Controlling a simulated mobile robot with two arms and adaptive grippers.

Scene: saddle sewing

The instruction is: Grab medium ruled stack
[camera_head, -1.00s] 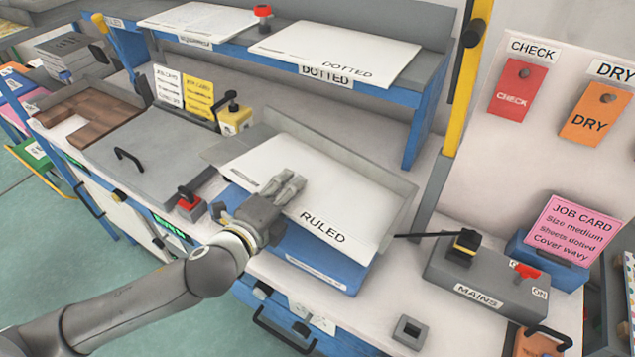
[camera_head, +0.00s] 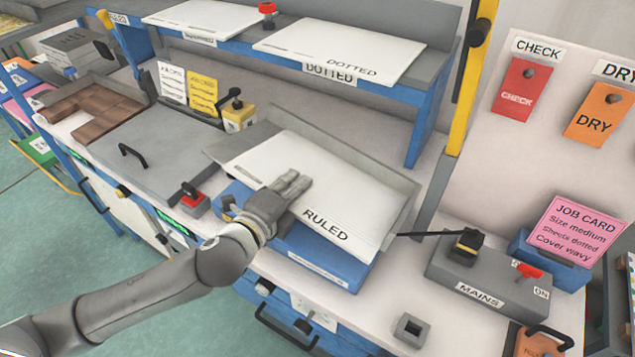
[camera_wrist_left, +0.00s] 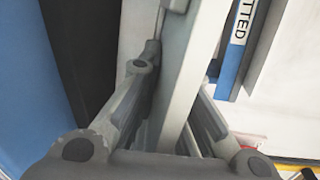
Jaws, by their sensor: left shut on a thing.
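The white ruled stack (camera_head: 335,190), marked RULED along its near edge, lies tilted in a grey tray on a blue stand at the middle of the bench in the head view. My left gripper (camera_head: 294,184) reaches over its near left edge. In the left wrist view the gripper's fingers (camera_wrist_left: 165,100) are closed on both sides of a pale edge of the ruled stack (camera_wrist_left: 190,75). The size of the stack cannot be read. My right gripper is not in view.
A blue shelf behind holds the dotted stack (camera_head: 340,48) and another white stack (camera_head: 200,18). A grey mains box (camera_head: 485,270) with a lever stands right of the tray. A pink job card (camera_head: 572,230) reads size medium, sheets dotted, cover wavy. A red-topped switch (camera_head: 194,198) stands left.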

